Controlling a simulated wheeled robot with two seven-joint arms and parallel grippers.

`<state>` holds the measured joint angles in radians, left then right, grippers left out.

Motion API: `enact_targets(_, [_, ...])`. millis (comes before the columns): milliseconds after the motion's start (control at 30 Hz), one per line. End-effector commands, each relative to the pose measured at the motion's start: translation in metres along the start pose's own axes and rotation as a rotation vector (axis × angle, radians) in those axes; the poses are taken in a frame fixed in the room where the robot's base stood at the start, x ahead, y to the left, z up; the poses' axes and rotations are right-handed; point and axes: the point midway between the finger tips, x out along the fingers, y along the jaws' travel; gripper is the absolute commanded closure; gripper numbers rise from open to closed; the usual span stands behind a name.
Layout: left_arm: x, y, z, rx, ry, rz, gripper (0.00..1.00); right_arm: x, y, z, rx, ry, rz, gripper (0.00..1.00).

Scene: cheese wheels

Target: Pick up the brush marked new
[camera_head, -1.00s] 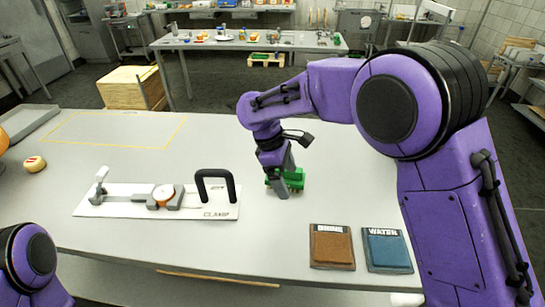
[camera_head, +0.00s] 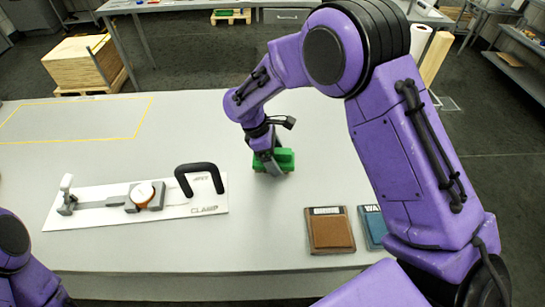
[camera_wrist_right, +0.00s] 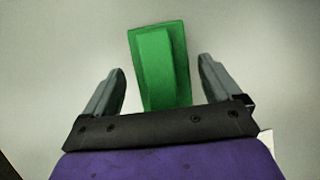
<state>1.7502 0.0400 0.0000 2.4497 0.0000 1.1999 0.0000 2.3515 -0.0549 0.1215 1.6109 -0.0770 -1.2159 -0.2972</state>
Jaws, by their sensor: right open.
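A green block-shaped object (camera_head: 286,158), perhaps the brush, lies on the grey table; no "new" marking is readable on it. My right gripper (camera_head: 268,170) is over it, pointing down, and partly hides it in the head view. In the right wrist view the green object (camera_wrist_right: 160,65) lies between and beyond the two open fingers of the right gripper (camera_wrist_right: 160,82), with a gap on each side. It has a raised narrower ridge along its middle. My left gripper is not in view; only part of my left arm shows at the lower left.
A white clamp board (camera_head: 100,208) with a black handle (camera_head: 200,168) lies left of the green object. A brown pad (camera_head: 330,232) and a blue "WATER" pad (camera_head: 373,226), partly behind my right arm, lie near the front edge. A yellow outline (camera_head: 75,139) marks clear table at the back left.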

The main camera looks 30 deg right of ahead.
Motion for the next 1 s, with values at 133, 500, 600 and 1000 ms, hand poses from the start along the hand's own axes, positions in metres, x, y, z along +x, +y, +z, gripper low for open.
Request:
enact_targets(133, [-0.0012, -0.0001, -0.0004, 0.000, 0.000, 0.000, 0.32, 0.0075, 0.0002, 0.0000, -0.001, 0.000, 0.001, 0.08])
enact_targets(500, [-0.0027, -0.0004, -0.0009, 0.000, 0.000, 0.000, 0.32, 0.0076, 0.0000, 0.0004, 0.001, 0.000, 0.000, 0.08])
enact_targets(600, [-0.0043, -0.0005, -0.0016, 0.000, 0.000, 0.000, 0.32, 0.0081, 0.0001, 0.0000, 0.001, 0.000, 0.001, 0.08])
enact_targets(1000, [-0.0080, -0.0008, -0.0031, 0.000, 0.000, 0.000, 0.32, 0.0117, 0.0000, -0.0013, 0.001, 0.000, 0.001, 0.08])
